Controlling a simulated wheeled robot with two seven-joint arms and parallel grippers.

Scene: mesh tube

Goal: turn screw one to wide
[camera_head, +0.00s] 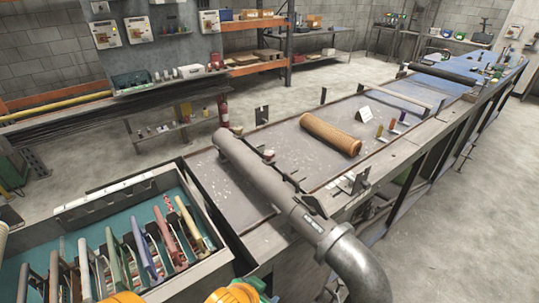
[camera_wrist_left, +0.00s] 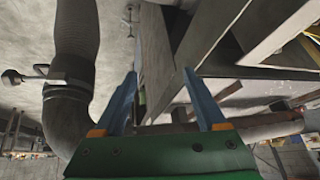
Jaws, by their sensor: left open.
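A long grey tube (camera_head: 262,178) lies on the workbench (camera_head: 240,205) and runs into a grey elbow (camera_head: 358,265) at its near end. A similar grey tube and bend (camera_wrist_left: 76,40) fill the left of the left wrist view, with a dark knob on a short stem (camera_wrist_left: 14,77) at its side. I cannot tell which part is screw one. My left gripper (camera_wrist_left: 160,73) has two blue fingers spread apart with nothing held between them. My right gripper is not identifiable.
A tan roller (camera_head: 330,132) lies on the bench behind the tube, with a white card (camera_head: 364,114) and small coloured pieces beside it. A tool tray (camera_head: 130,215) with several handled tools stands at the left. Open floor (camera_head: 470,190) lies at the right.

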